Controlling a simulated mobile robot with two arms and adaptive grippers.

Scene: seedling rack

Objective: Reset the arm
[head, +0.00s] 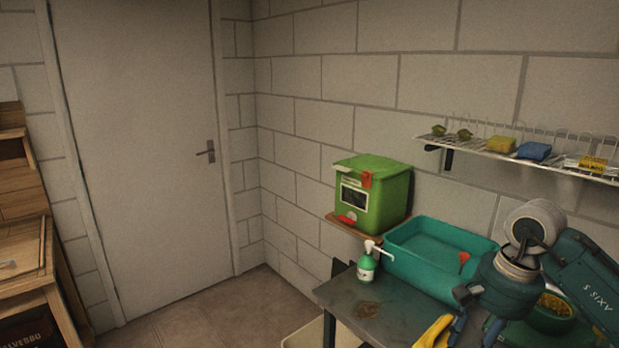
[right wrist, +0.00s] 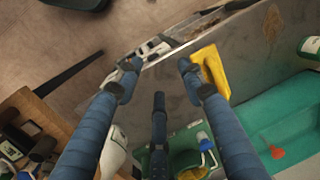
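My right arm (head: 515,275) comes in from the right in the head view, bent above the dark bench. My left arm and gripper are not in view.
On the dark bench (head: 345,295) stand a teal tray (head: 412,270) with an orange tool (head: 464,258), a pump bottle (head: 367,267) and a green bowl (head: 550,318). A green box (head: 385,195) and wire shelf (head: 470,150) are at the wall. Floor (head: 215,315) before the door is clear.

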